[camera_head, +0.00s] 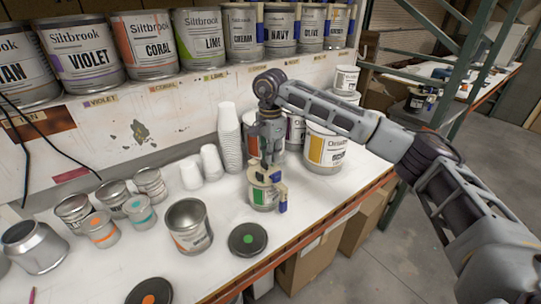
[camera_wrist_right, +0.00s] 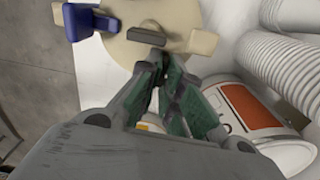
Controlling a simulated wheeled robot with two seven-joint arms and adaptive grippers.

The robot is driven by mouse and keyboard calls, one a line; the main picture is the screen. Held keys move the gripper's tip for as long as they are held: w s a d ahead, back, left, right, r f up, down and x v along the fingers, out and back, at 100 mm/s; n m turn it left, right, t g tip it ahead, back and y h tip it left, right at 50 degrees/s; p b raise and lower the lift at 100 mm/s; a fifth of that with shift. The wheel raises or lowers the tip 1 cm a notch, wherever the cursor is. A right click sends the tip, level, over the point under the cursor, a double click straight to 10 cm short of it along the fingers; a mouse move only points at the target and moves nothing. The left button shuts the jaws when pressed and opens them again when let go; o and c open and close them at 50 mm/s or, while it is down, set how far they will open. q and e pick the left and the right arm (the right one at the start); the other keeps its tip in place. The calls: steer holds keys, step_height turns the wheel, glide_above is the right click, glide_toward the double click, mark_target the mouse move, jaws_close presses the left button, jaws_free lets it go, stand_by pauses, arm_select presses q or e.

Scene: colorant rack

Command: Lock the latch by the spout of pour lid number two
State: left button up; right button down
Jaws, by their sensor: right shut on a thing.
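A small can (camera_head: 263,193) with a green label patch stands upright on the white bench. It wears a beige pour lid (camera_head: 262,176) with beige and blue parts (camera_head: 282,206) on its right side. In the right wrist view the lid (camera_wrist_right: 165,12) fills the top, with a blue part (camera_wrist_right: 82,20) at left, a beige tab (camera_wrist_right: 198,42) at right and a dark grey bar (camera_wrist_right: 147,36) between. My right gripper (camera_head: 268,163) is above the lid, its fingertips (camera_wrist_right: 152,58) closed at the lid's edge by the bar. The exact grip is partly hidden. My left gripper is not in view.
White stacked cups (camera_head: 229,135) stand close to the left of the can. Larger cans (camera_head: 326,150) stand behind at right. An open can (camera_head: 188,226) and a black disc with a green dot (camera_head: 247,239) are in front. The bench's front edge is close at right.

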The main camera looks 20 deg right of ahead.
steer(key=shift+m, duration=1.3)
steer(key=shift+m+b, duration=0.4)
steer(key=shift+m, duration=0.3)
steer(key=shift+s+m, duration=0.1)
steer(key=shift+m, duration=1.7)
steer(key=shift+m+b, duration=0.35)
steer(key=shift+m, duration=0.85)
steer(key=shift+s+m, duration=0.1)
steer(key=shift+m, duration=0.6)
steer(key=shift+a+m, duration=0.1)
steer(key=shift+m, duration=1.8)
steer(key=c, duration=1.6)
jaws_free()
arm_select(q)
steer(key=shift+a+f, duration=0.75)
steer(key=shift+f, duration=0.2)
